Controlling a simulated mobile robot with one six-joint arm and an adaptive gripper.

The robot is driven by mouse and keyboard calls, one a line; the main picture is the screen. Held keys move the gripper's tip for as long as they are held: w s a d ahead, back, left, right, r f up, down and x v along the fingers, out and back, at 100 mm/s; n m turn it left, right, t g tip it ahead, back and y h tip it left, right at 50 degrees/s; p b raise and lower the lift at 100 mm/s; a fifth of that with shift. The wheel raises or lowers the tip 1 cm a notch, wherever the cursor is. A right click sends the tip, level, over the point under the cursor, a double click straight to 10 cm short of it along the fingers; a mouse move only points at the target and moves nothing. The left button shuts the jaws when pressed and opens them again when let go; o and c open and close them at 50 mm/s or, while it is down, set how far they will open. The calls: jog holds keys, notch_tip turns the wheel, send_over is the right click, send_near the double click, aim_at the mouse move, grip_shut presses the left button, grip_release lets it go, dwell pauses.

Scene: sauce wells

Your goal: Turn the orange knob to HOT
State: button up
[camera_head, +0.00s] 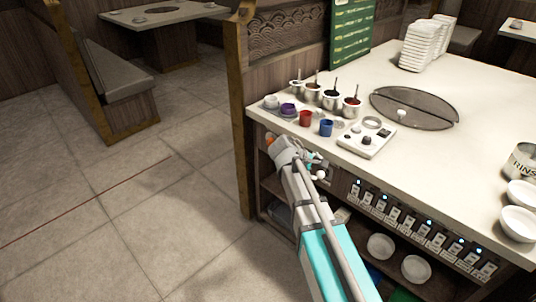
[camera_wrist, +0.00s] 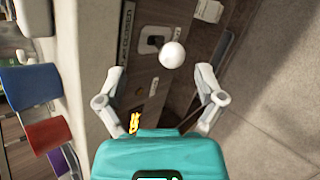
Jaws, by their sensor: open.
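My gripper (camera_wrist: 158,74) is open and empty in the wrist view, its two grey fingers spread wide. A white ball-shaped knob (camera_wrist: 172,55) shows beyond and between the fingertips, in front of a dark square fitting on the counter's front panel. No contact with it is visible. A small orange-yellow piece (camera_wrist: 134,123) shows beside the teal gripper body; I cannot tell if it is the orange knob. In the head view my gripper (camera_head: 303,156) is at the counter's front left corner and hides part of the panel. No HOT mark is readable.
Blue (camera_head: 326,128) and red (camera_head: 306,118) cups stand near the counter edge above my gripper. Sauce pots (camera_head: 331,100) with ladles stand behind them. A white control box (camera_head: 366,139) sits to the right. A row of labelled switches (camera_head: 410,219) runs along the front. Floor at left is clear.

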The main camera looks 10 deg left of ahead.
jog(key=w+a+f+n+t+h+b, duration=0.1)
jog(key=w+a+f+n+t+b, duration=0.2)
jog(key=a+b, duration=0.35)
jog(key=w+a+f+n+t+h+b, duration=0.1)
jog(key=w+a+f+n+t+b, duration=0.15)
jog(key=w+a+n+b, duration=0.35)
jog(key=n+t+b, duration=0.4)
jog(key=n+b, duration=0.1)
jog(key=b, duration=0.2)
send_near(269, 143)
jog(key=v, duration=0.4)
jog(key=shift+f, duration=0.2)
jog(key=shift+w, duration=0.15)
jog(key=shift+r+x, duration=0.1)
jog(key=shift+x, duration=3.3)
jog(key=shift+r+x, duration=0.15)
jog(key=shift+x, duration=3.25)
jog(key=c, duration=1.1)
jog(key=shift+c, duration=0.2)
